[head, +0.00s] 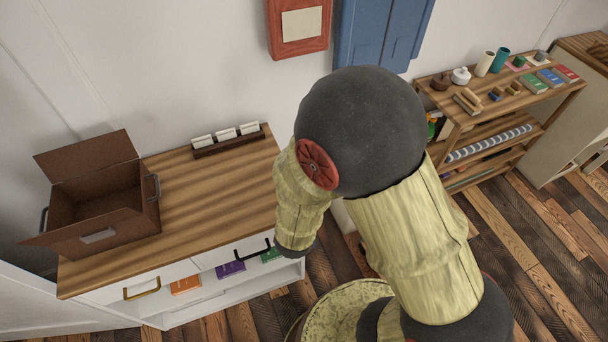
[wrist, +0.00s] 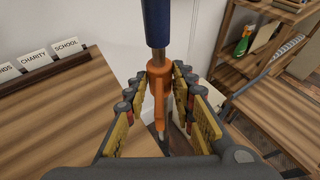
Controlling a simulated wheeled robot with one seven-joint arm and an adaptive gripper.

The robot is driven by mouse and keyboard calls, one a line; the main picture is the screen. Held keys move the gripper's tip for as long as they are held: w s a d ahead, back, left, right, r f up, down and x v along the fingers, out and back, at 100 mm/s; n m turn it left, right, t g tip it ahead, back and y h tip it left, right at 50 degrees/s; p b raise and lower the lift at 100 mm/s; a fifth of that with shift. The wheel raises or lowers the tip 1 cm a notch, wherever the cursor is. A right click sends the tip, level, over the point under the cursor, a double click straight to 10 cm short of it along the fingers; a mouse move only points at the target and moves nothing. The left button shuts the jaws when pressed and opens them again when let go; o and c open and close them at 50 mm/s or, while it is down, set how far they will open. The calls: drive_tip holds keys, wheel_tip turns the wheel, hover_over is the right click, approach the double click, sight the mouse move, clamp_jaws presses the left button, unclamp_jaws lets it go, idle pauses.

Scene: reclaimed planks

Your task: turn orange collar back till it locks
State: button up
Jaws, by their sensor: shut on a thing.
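The orange collar (wrist: 158,98) stands upright in the middle of the wrist view, with a dark blue tube (wrist: 157,22) above it and a thin grey shaft at its lower end. My gripper (wrist: 168,72) is shut on the collar, with yellow-padded fingers on its left and right sides. The collar's lower end runs down between the fingers. Whether it is locked cannot be told. In the head view my arm hides the collar and the gripper.
A wooden-topped cabinet (head: 210,205) stands left, with an open brown box (head: 105,205) and a holder with white cards (head: 228,145) on it. A loaded shelf unit (head: 470,118) stands right. A red panel (head: 299,48) and a blue panel (head: 358,50) are on the wall.

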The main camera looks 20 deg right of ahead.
drive_tip(key=shift+d+n+y, duration=0.1)
drive_tip(key=shift+n+y, duration=0.2)
drive_tip(key=shift+s+d+n+t+y+b, duration=0.1)
drive_tip(key=shift+d+n+t+y+b, duration=0.1)
drive_tip(key=shift+n+t+y+b, duration=0.55)
drive_tip(key=shift+n+y, duration=0.25)
drive_tip(key=shift+y, duration=0.1)
drive_tip(key=o, duration=0.8)
drive_tip(key=shift+o, duration=0.2)
drive_tip(key=v, duration=1.2)
